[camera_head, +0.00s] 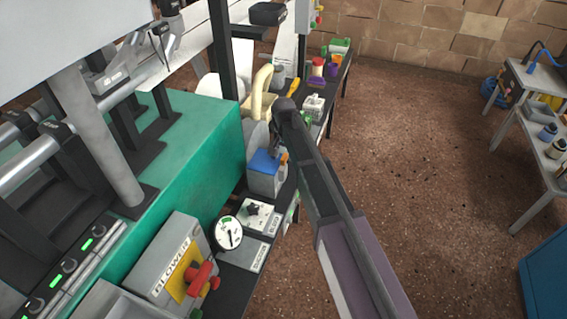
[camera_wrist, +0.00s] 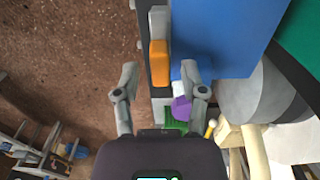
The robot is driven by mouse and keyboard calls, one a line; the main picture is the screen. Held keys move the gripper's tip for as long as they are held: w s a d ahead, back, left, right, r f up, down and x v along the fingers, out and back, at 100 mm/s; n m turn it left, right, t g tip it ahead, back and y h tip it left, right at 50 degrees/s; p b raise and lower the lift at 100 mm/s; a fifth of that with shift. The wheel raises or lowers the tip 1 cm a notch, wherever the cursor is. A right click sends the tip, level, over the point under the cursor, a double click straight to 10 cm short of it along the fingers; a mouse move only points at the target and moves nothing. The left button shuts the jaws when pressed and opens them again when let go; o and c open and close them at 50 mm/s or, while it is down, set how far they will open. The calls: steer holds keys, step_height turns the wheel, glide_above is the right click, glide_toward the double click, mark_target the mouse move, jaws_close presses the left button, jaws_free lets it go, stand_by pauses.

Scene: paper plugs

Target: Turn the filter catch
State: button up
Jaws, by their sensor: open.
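A grey box (camera_head: 268,183) with a blue top (camera_head: 264,161) stands on the narrow bench. A small orange piece (camera_head: 284,158), which looks like the catch, is on its right side. In the wrist view the orange catch (camera_wrist: 159,63) sits on a grey strip beside the blue surface (camera_wrist: 222,40). My gripper (camera_wrist: 160,72) is open, with one fingertip left of the catch and one right of it in the picture. I cannot tell the depth between them or any contact. In the head view my gripper (camera_head: 275,146) is small and partly hidden by my arm, just above the box.
Beyond the grey box are a cream curved pipe (camera_head: 259,92) and coloured containers.

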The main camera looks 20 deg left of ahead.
steer(key=shift+f+b, duration=0.6)
steer(key=shift+f, duration=0.15)
jaws_close()
